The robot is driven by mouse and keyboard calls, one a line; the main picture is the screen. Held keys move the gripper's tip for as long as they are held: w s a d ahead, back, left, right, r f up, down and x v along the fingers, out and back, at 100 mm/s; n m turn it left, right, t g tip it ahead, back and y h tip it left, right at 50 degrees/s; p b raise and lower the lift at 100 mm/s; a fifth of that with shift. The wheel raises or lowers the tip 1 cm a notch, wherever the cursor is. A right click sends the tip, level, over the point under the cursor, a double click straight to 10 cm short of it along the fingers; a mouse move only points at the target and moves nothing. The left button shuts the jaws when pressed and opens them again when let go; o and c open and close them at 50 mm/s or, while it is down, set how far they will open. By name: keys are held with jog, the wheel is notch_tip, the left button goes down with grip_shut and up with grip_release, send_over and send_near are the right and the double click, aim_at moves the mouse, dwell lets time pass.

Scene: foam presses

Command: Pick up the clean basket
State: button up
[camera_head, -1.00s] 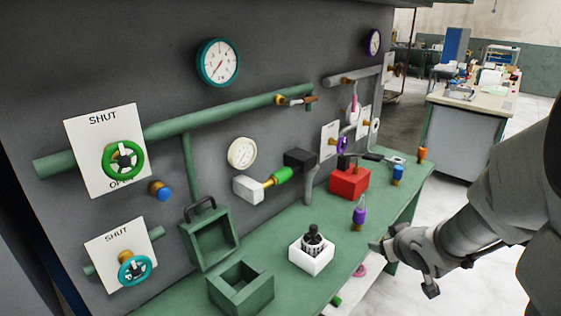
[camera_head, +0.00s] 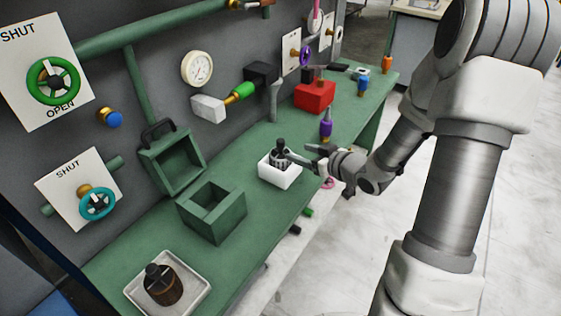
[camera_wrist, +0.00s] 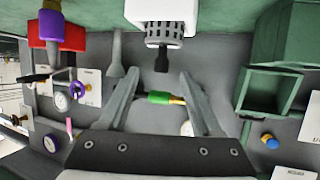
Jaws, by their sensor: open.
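The clean basket (camera_head: 280,159), pale and slotted with a black knob on top, stands upright in a white square holder (camera_head: 279,176) on the green bench. In the wrist view the basket (camera_wrist: 164,30) hangs upside down at the top centre, its black knob pointing toward the space between my fingers. My gripper (camera_head: 299,154) is open and empty, just right of the knob in the head view. In the wrist view my gripper (camera_wrist: 158,72) has its fingertips on either side of the knob's line. I cannot tell whether they touch it.
A brown, dirty-looking basket (camera_head: 164,286) stands in a pale tray (camera_head: 196,300) at the bench's front. An open green box (camera_head: 232,215) with a raised lid (camera_head: 178,163) stands left of the holder. A purple-bodied bottle (camera_head: 326,128) and red box (camera_head: 316,97) stand behind.

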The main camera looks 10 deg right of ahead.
aim_at(284, 145)
jog(key=x, duration=0.9)
jog(key=shift+w+a+r, duration=0.25)
jog(key=shift+a+r, duration=0.05)
jog(key=shift+a, duration=0.1)
grip_shut()
dwell(1.0)
